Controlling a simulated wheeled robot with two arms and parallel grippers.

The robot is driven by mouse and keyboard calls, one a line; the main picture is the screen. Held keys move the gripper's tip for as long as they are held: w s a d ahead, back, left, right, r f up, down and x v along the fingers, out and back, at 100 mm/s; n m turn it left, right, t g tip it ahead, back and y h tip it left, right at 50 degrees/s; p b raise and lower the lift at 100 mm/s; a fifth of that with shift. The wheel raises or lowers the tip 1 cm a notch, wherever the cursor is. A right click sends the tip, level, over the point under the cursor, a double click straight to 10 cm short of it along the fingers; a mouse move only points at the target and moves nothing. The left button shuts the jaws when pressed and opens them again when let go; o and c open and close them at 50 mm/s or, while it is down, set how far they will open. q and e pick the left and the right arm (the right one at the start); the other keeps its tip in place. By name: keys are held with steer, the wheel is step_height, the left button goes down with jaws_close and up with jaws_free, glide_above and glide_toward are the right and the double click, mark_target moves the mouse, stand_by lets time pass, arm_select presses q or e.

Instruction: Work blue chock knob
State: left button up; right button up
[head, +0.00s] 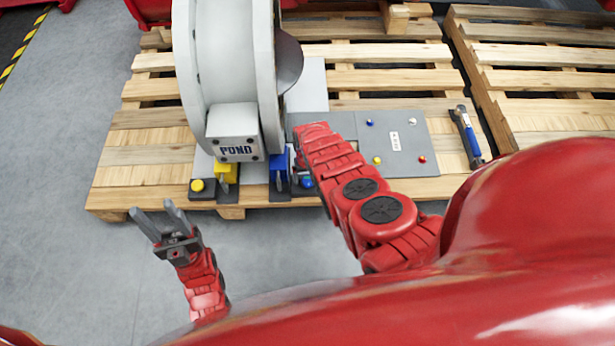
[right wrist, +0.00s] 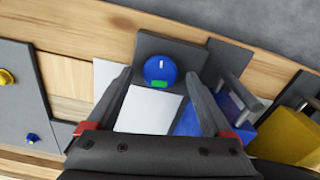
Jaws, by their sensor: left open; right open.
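The blue knob (right wrist: 160,69) is round, with a white mark on top and a green patch at its lower edge, on a dark box (right wrist: 183,52). In the head view the knob (head: 307,182) shows small, right of the blue chock (head: 279,165). In the right wrist view, my right gripper (right wrist: 159,76) is open, its fingers on either side of the knob in the picture; no contact shows. The right fingers cannot be made out in the head view. My left gripper (head: 152,208) is open and empty, in front of the pallet's left part.
A yellow chock (head: 227,172) and yellow knob (head: 198,185) sit left of the blue pair. A grey panel (head: 405,165) with small knobs and a blue-handled tool (head: 468,140) lie right. The floor in front is clear.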

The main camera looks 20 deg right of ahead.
step_height(320, 180, up, 17)
steer(key=p, duration=0.8)
steer(key=shift+p, duration=0.4)
steer(key=shift+f, duration=0.1)
